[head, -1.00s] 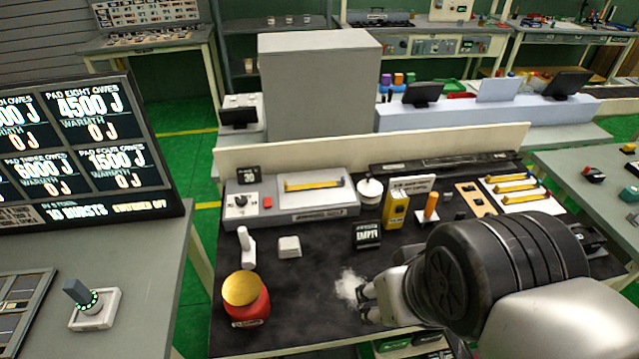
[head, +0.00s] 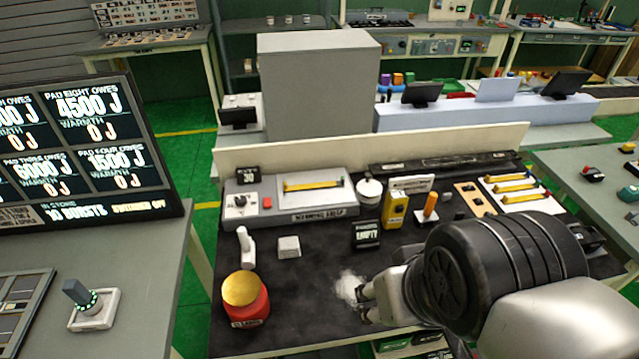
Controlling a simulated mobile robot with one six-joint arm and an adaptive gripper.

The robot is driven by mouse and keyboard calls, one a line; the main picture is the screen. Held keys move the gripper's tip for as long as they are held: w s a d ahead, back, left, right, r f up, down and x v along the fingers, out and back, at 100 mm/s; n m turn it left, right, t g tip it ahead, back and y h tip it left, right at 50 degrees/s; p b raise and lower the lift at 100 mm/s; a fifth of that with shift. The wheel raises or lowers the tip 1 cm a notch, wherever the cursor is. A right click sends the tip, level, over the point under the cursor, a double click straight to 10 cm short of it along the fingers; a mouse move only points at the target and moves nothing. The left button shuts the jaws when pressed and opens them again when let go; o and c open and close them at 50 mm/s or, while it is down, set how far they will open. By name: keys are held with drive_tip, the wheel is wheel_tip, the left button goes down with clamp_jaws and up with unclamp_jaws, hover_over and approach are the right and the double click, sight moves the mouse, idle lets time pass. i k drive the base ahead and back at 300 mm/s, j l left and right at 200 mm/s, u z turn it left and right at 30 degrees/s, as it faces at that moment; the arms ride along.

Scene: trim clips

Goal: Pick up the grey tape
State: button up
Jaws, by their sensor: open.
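I cannot make out the grey tape for certain. A small light-grey block (head: 289,247) lies on the black bench top left of centre, and a whitish round piece (head: 369,190) sits further back beside the grey console; neither is clearly tape. My gripper (head: 361,301) is low over the front middle of the bench, beside a pale powdery patch (head: 349,284). Its fingers are open and look empty. My arm hides the right front of the bench.
A red jar with a yellow lid (head: 245,298) stands at the front left, with a white handle-like piece (head: 246,247) behind it. A black box marked "EMPTY" (head: 367,236), a yellow device (head: 396,210) and an orange-handled tool (head: 430,208) stand behind my gripper. The front middle is mostly clear.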

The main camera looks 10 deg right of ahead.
sight(341, 182)
drive_tip(key=z, duration=1.65)
drive_tip(key=k+u, duration=0.1)
drive_tip(key=u, duration=1.55)
drive_tip(key=i+l, duration=0.35)
drive_tip(key=l, duration=0.1)
